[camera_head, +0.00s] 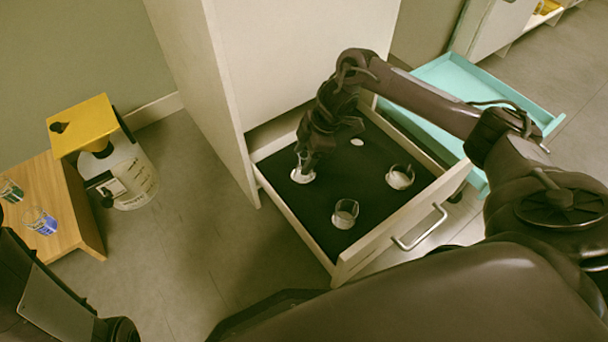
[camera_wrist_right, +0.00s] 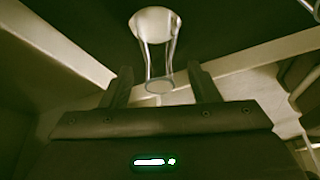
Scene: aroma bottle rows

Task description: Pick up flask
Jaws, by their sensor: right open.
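A clear flask (camera_head: 303,176) with a pale base stands in the open drawer's left part, below my right gripper (camera_head: 306,156). In the right wrist view the flask (camera_wrist_right: 156,50) shows its white base farther off and its round rim nearer. My right gripper (camera_wrist_right: 160,72) is open there, with a finger on either side of the rim and gaps visible. Two more clear flasks stand in the drawer, one near the front (camera_head: 345,214) and one to the right (camera_head: 400,177). My left gripper is not in view.
The drawer (camera_head: 300,228) has pale walls, a dark floor and a front handle (camera_head: 420,228). The cabinet (camera_head: 215,80) rises behind it. A turquoise drawer (camera_head: 450,80) is at right. A wooden table (camera_head: 75,225) with small glasses and a yellow-topped container (camera_head: 130,175) are at left.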

